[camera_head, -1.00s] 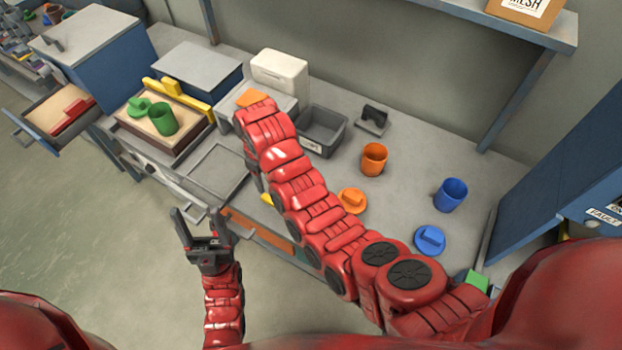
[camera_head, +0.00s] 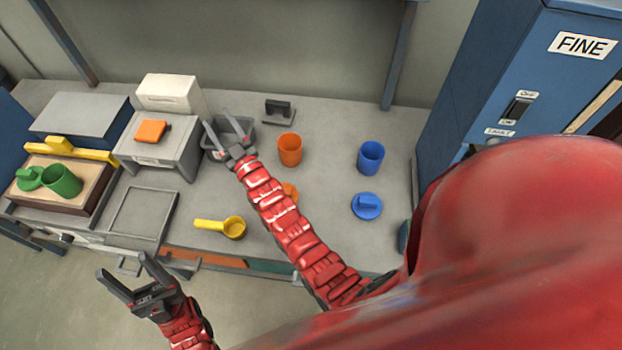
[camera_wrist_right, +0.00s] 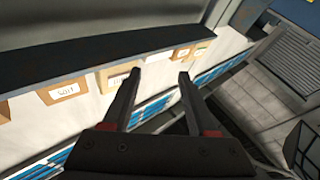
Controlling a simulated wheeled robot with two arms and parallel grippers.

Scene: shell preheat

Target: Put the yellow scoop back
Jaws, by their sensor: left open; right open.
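The yellow scoop (camera_head: 233,228) lies on the grey bench near its front edge, with its handle (camera_head: 208,224) pointing left. My right gripper (camera_head: 224,120) is open in front of the grey bin (camera_head: 243,126) in the head view and hides part of it; I cannot tell its height above the bin. In the right wrist view the same gripper (camera_wrist_right: 159,68) is open, with nothing between its fingers. My left gripper (camera_head: 123,265) is open and empty, over the floor side of the bench's front edge, left of and nearer than the scoop.
An orange cup (camera_head: 289,149), a blue cup (camera_head: 370,158) and a blue lid (camera_head: 366,206) stand on the right. My right arm partly covers an orange lid (camera_head: 290,191). A green cup (camera_head: 62,181) sits on the left tray. Labelled boxes (camera_wrist_right: 64,91) show in the wrist view.

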